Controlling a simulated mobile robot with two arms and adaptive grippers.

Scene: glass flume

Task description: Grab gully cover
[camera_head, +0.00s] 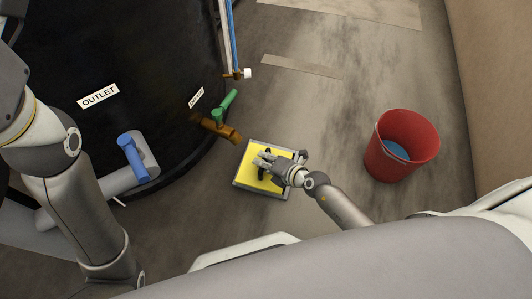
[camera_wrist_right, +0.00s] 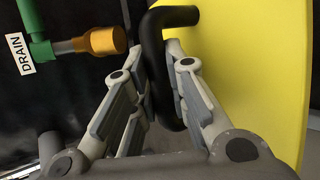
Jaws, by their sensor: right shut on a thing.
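The yellow gully cover (camera_head: 247,178) lies in a grey square frame (camera_head: 238,186) on the floor, in the lower middle of the head view. Its black bent handle (camera_wrist_right: 156,45) stands out from the yellow face in the right wrist view. My right gripper (camera_head: 265,163) is over the cover, shut on the handle. In the wrist view its fingers (camera_wrist_right: 158,95) close on both sides of the handle; they hide part of it. My left arm shows at the left of the head view, but its gripper is out of view.
A red bucket (camera_head: 416,153) with blue inside stands right of the cover. A round black tank (camera_head: 70,60) with an OUTLET label fills the left. Its green valve (camera_head: 228,102), orange-brown drain pipe (camera_head: 218,131) and blue handle (camera_head: 133,157) are near the cover. Floor between cover and bucket is mostly clear.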

